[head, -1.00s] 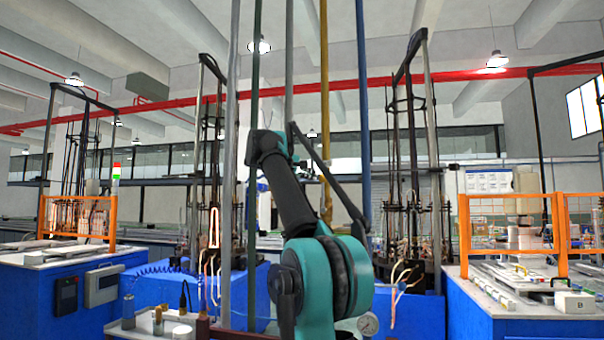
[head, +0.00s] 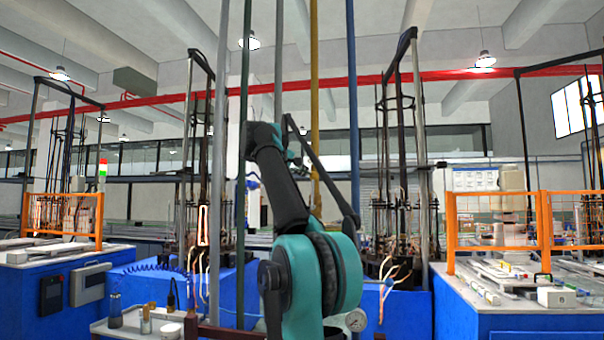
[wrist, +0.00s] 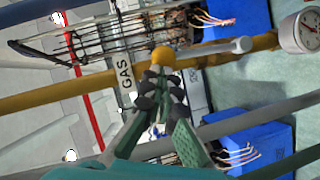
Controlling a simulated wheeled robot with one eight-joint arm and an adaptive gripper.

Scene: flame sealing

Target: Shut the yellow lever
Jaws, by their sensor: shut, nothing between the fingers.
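A yellow-orange ball-shaped knob (wrist: 163,57), which looks like the end of the yellow lever, stands in front of the yellow pipe (wrist: 75,94) in the wrist view. A pale grey rod (wrist: 215,49) runs right from near the knob; I cannot tell whether it is part of the lever. My gripper (wrist: 155,78) is shut and empty, its dark fingertips just below the knob. I cannot tell whether they touch it. In the head view the yellow pipe (head: 315,90) rises behind my arm, and the lever is not discernible there.
A white GAS label (wrist: 126,75) is beside the knob. Grey and blue upright pipes (head: 354,110) stand close around my arm. A round gauge (wrist: 307,30) is at the wrist view's upper right. A cart with bottles (head: 145,322) is at lower left in the head view.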

